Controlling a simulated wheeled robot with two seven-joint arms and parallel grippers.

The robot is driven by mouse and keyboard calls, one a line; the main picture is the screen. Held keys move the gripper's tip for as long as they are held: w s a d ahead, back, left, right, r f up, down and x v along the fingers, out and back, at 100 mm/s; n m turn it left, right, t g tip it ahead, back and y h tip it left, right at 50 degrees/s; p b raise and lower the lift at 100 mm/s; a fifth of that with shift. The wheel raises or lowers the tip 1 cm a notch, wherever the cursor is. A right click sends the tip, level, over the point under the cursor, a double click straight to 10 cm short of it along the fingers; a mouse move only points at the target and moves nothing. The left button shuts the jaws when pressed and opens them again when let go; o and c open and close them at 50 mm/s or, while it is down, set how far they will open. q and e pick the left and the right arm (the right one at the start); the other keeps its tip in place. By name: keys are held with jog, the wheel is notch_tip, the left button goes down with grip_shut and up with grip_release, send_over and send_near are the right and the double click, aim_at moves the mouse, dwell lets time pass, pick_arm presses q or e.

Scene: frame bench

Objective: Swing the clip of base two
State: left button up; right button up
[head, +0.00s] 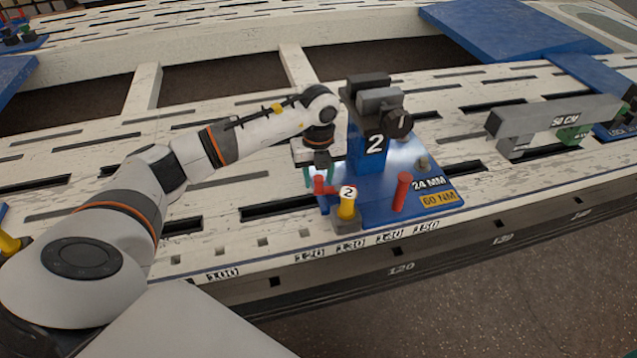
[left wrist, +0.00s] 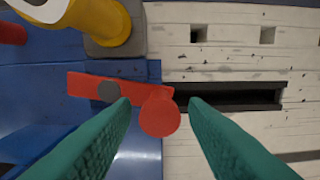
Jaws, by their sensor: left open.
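Base two (head: 375,207) is a blue plate with a blue upright marked 2, lying on the white slotted bench rail. Its red clip (head: 322,187) is at the plate's left edge, beside a yellow post (head: 347,205) labelled 2. In the left wrist view the clip (left wrist: 88,87) is a flat red bar with a grey pivot and a round red knob (left wrist: 160,115) at its right end. My left gripper (head: 320,176) is open above the clip. Its teal fingers (left wrist: 160,104) stand either side of the knob; contact cannot be told. My right gripper is out of view.
A red pin (head: 402,191) stands on the plate's front part, right of the yellow post. The grey and black clamp head (head: 380,99) rises close behind my gripper. A grey 50 CM bar (head: 553,117) stands further right. The rail left of the base is clear.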

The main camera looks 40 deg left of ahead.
pick_arm(q)
jog(key=shift+f, duration=0.6)
grip_shut()
